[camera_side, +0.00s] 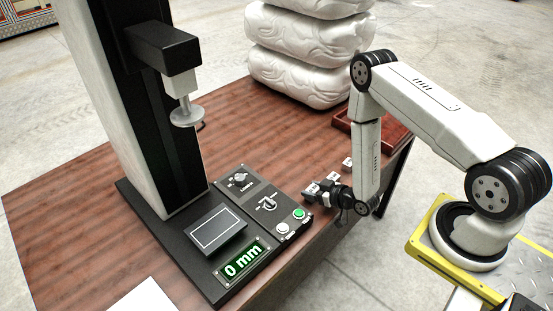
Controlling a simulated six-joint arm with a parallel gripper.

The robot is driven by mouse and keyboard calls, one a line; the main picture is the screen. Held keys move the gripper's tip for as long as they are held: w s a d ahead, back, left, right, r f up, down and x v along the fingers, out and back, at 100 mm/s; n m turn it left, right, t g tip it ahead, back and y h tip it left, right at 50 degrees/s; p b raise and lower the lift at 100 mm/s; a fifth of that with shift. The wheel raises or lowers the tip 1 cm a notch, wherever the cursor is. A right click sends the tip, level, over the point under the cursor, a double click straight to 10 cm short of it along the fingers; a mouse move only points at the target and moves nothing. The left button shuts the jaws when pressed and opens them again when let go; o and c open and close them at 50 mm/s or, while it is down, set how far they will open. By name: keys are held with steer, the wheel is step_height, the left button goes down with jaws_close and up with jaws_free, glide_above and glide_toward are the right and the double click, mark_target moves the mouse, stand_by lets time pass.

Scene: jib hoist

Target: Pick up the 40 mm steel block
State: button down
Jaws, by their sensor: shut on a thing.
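Several small pale steel blocks sit near the right edge of the wooden table, in a row running toward the back. My gripper (322,193) is low at the front end of this row, shut on a small steel block (310,189). The markings on it are too small to read, so I cannot tell its size. I also cannot tell whether it touches the table. Another block (333,177) is just behind my gripper, and one more (347,162) stands farther back. My dark jaws partly hide the held block.
Left of my gripper is a black measuring machine with a control panel (240,184), green and white buttons, a "0 mm" display (243,260) and a hanging round disc (187,117). White sacks (305,75) are stacked behind. A reddish-brown wooden tray (393,137) lies at the back right.

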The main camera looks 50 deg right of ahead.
mark_target(312, 189)
steer(key=shift+r, duration=4.95)
